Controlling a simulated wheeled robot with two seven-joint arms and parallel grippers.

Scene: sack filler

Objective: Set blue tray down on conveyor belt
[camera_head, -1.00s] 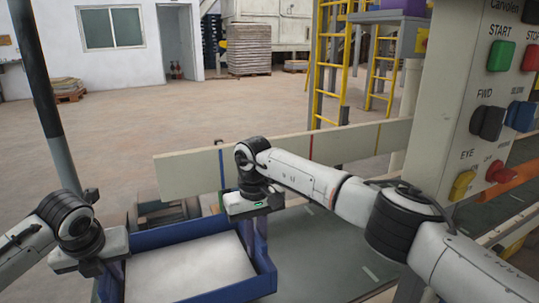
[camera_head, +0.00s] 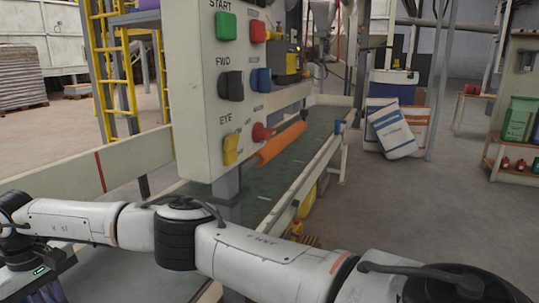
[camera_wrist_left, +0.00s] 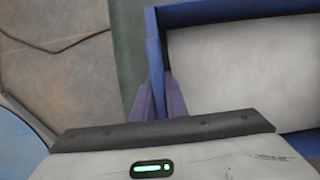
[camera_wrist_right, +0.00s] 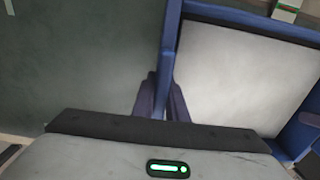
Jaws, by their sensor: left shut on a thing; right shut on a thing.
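The blue tray (camera_wrist_left: 226,14) has a pale grey-white sheet or load covering its inside. It also shows in the right wrist view (camera_wrist_right: 235,20). My left gripper (camera_wrist_left: 159,98) is shut on one tray wall. My right gripper (camera_wrist_right: 160,94) is shut on another wall, with a finger on each side. The grey-green conveyor belt (camera_wrist_right: 80,60) lies beside and below the tray in the right wrist view. I cannot tell whether the tray's underside touches it. In the head view the belt (camera_head: 235,240) runs away to the back right; the tray is out of sight there.
A control panel (camera_head: 205,130) with coloured buttons stands over the belt. An orange roller (camera_head: 281,143) sticks out below it. A pale side rail (camera_head: 90,172) edges the belt. Sacks (camera_head: 393,130) lean at the back right, beside open floor (camera_head: 400,210).

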